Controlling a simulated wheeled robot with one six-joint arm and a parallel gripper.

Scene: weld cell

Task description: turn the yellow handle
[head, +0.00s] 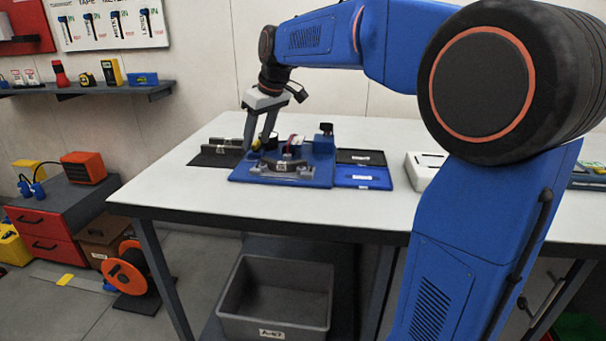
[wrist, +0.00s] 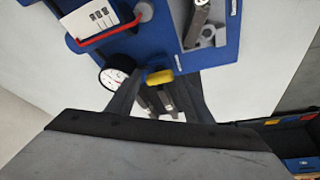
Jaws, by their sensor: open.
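The yellow handle (wrist: 159,77) shows in the wrist view as a short rounded bar at the near edge of a blue fixture plate (wrist: 222,50). In the head view the handle (head: 256,144) is small, at the left part of the plate (head: 240,175). My gripper (head: 256,147) points down over it. In the wrist view its fingers are open, and the handle shows between the fingertips of my gripper (wrist: 161,82). I cannot tell whether either finger touches it. Nothing is held.
A round white dial (wrist: 113,78) sits close beside the left finger. A red bar (wrist: 110,30) and a labelled white block (wrist: 88,18) stand beyond it. A dark block (head: 222,146) is left of the plate; blue trays (head: 362,178) lie right. The table's front left is clear.

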